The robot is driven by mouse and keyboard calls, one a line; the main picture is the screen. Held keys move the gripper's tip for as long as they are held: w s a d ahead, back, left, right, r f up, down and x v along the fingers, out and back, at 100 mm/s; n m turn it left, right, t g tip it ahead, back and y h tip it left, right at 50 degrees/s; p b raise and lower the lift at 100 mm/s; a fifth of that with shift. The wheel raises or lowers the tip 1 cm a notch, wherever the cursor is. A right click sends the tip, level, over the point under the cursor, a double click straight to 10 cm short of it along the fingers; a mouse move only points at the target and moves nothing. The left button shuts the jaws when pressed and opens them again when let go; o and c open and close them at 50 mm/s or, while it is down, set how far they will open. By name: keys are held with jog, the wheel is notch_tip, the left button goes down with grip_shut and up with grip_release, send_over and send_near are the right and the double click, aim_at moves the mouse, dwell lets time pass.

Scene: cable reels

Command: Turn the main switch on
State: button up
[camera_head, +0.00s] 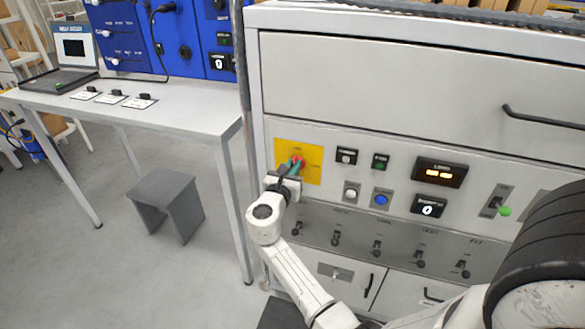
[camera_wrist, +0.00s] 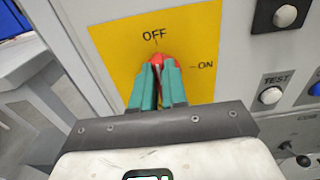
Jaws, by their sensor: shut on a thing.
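The main switch is a red rotary knob (camera_wrist: 157,60) on a yellow plate (camera_wrist: 115,40) marked OFF at the top and ON at the right. In the head view the red knob (camera_head: 299,159) and yellow plate (camera_head: 314,156) are at the left of the cabinet front. My gripper (camera_wrist: 158,75) has two teal fingers shut on the red knob, one on each side. In the head view my gripper (camera_head: 295,167) reaches it from below. The fingers hide much of the knob, so I cannot tell exactly where it points.
Right of the plate are a green button (camera_head: 380,162), a blue button (camera_head: 381,199) and a lit display (camera_head: 439,172). A row of toggle switches (camera_head: 377,247) runs below. A drawer handle (camera_head: 540,118) sticks out above.

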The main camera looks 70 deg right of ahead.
jog(key=shift+f, duration=0.1)
grip_shut()
jog(key=m+b, duration=0.5)
jog(key=m, duration=0.1)
jog(key=s+f+m+b, duration=0.1)
jog(key=m+b, duration=0.4)
jog(key=b, duration=0.1)
jog(key=m+b, duration=0.6)
jog(key=shift+s+f+m, duration=0.3)
jog(key=shift+s+f, duration=0.05)
jog(key=shift+f, duration=0.05)
dwell(0.3)
jog(key=o, duration=0.7)
grip_release()
jog(key=shift+r, duration=0.1)
jog(key=a+b, duration=0.1)
jog(key=a, duration=0.9)
jog(key=shift+s+a, duration=0.35)
jog(key=shift+s, duration=0.1)
